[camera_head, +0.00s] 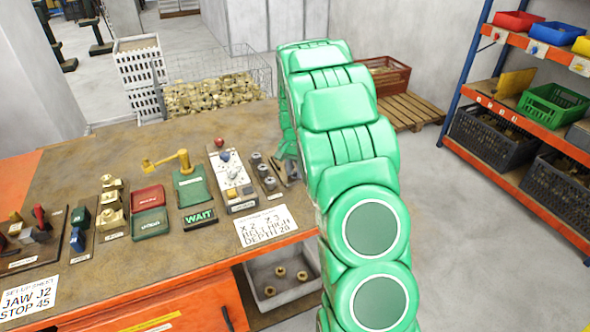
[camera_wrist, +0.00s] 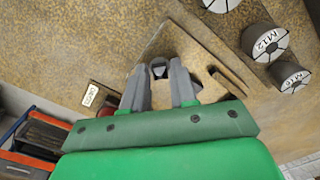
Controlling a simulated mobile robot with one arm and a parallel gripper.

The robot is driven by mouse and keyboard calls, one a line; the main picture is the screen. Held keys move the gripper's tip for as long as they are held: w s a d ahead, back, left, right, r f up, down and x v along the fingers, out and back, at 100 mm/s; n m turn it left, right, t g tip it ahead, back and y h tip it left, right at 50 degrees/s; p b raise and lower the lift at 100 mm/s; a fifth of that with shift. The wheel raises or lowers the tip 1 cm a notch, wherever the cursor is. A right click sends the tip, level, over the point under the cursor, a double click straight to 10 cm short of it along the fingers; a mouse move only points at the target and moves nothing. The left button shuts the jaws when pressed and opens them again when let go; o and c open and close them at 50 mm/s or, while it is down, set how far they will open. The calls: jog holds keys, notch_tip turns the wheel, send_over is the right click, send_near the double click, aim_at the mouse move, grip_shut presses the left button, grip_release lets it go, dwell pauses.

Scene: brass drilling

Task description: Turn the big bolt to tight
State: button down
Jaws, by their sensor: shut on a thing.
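In the wrist view, my gripper (camera_wrist: 160,85) is over a tan plate (camera_wrist: 190,42), its two grey fingers closed around a small grey piece (camera_wrist: 158,68), which I take to be the big bolt. Only its top shows between the fingertips; the rest is hidden. Whether it is tight cannot be told. The plate has a notched shape to the right of the fingers.
Grey cylinders marked M12 (camera_wrist: 268,42) and M16 (camera_wrist: 290,76) stand right of the plate. A small label (camera_wrist: 90,95) lies to its left. The bench also holds a control box (camera_head: 232,180), a green WAIT sign (camera_head: 200,216) and red and green trays. A wire basket of brass parts (camera_head: 210,95) stands behind.

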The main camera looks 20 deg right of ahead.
jog(key=shift+m, duration=0.3)
jog(key=c, duration=0.9)
grip_release()
jog(key=shift+r, duration=0.1)
jog(key=shift+r, duration=3.8)
